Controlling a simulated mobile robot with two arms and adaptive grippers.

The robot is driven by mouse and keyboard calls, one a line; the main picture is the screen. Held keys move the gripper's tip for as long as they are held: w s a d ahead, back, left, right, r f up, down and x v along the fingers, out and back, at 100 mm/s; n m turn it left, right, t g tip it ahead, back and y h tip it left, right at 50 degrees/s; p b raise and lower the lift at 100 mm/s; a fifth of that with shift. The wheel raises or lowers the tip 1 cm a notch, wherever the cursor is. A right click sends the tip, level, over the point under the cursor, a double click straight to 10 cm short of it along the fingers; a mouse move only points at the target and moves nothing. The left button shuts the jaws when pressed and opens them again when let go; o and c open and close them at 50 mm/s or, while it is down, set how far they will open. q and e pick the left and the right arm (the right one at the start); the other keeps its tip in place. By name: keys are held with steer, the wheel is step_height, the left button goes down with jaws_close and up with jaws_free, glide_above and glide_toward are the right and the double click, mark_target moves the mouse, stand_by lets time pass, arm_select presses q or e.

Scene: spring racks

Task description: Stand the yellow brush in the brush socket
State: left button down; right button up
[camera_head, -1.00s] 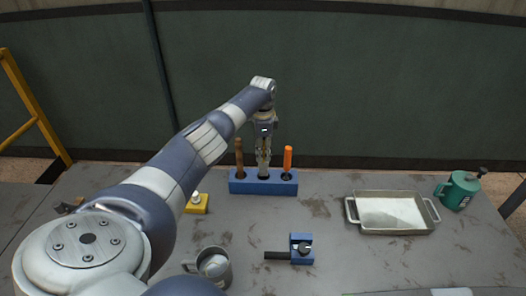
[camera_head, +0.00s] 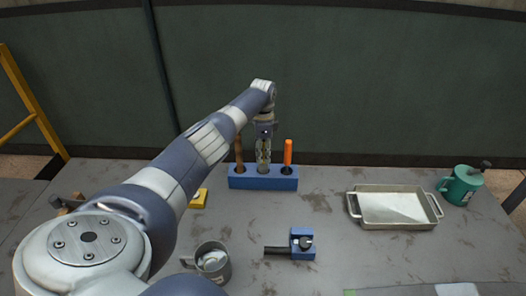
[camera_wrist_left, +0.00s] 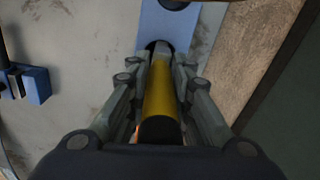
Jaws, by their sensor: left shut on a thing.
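The blue rack (camera_head: 250,183) stands at the back of the table with its sockets in a row. My left gripper (camera_head: 263,160) points down over its middle socket. In the left wrist view the gripper (camera_wrist_left: 163,90) is shut on the yellow brush (camera_wrist_left: 160,95), held lengthwise between the fingers. The brush's far end meets a dark socket opening in the blue rack (camera_wrist_left: 155,20); how deep it sits I cannot tell. In the head view the fingers hide the brush. My right gripper is out of view.
A brown handle (camera_head: 239,150) stands in the left socket and an orange one (camera_head: 288,153) in the right. A metal mug (camera_head: 213,262), a blue fixture (camera_head: 302,245), a yellow block (camera_head: 199,199), a metal tray (camera_head: 357,205) and a green can (camera_head: 462,186) stand around. Bare table lies before the rack.

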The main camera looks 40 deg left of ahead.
arm_select(q)
steer(key=shift+f, duration=0.1)
stand_by(0.3)
steer(key=shift+f+b, duration=1.15)
steer(key=shift+f, duration=0.1)
steer(key=c, duration=1.4)
jaws_free()
